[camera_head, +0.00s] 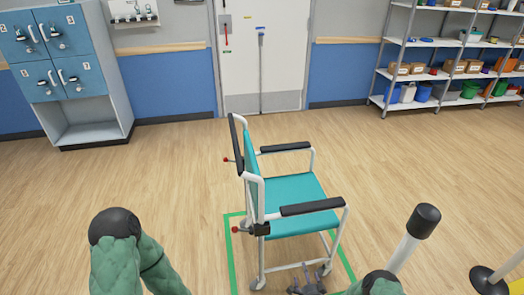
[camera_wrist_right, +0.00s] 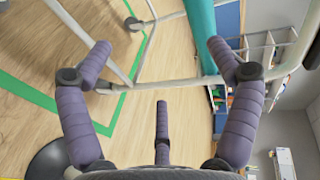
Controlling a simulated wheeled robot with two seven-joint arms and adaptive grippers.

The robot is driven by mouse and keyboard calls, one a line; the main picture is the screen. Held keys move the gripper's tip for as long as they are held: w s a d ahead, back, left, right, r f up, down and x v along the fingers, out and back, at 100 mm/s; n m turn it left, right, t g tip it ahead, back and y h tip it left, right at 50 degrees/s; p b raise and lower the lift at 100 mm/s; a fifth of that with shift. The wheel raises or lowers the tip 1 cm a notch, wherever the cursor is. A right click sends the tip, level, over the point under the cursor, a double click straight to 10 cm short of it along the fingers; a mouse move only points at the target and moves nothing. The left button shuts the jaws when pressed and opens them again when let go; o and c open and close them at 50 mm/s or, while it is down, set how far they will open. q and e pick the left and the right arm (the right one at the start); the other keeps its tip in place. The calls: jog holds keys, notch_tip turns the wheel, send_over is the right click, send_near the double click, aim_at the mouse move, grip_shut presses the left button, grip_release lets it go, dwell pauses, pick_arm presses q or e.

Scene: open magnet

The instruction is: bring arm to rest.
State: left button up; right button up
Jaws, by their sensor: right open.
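A wheeled chair with a teal seat (camera_head: 290,205), white frame and black armrests stands inside a green floor outline in the head view. My right gripper (camera_head: 307,281) shows small and dark at the bottom edge, near the chair's lower frame. In the right wrist view my right gripper (camera_wrist_right: 160,50) has its purple fingers spread wide, with nothing held between them. White chair tubes (camera_wrist_right: 165,85) and the teal seat (camera_wrist_right: 201,35) lie beyond the fingers; I cannot tell whether any finger touches them. My left arm shows at the lower left of the head view, but its gripper is out of view.
A white door (camera_head: 284,60) is in the back wall. Blue lockers (camera_head: 60,50) stand at the left, and a loaded shelf unit (camera_head: 425,43) at the back right.

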jog(key=s+a+r+n+g+y+p, duration=0.1)
jog(key=s+a+r+n+g+p, duration=0.1)
jog(key=s, duration=0.7)
jog(key=s+a+r+n+g+p, duration=0.2)
jog(key=s+a+r+n+g, duration=0.2)
jog(key=s, duration=0.6)
jog(key=s+a+r+n+g+y+p, duration=0.1)
jog(key=s+a+r+n+g+p, duration=0.1)
jog(key=s+r+n+g, duration=0.4)
jog(key=s+a+r+g, duration=0.1)
jog(key=s+r+g, duration=0.1)
jog(key=s+r, duration=0.1)
jog(key=shift+s+n+g+y, duration=0.3)
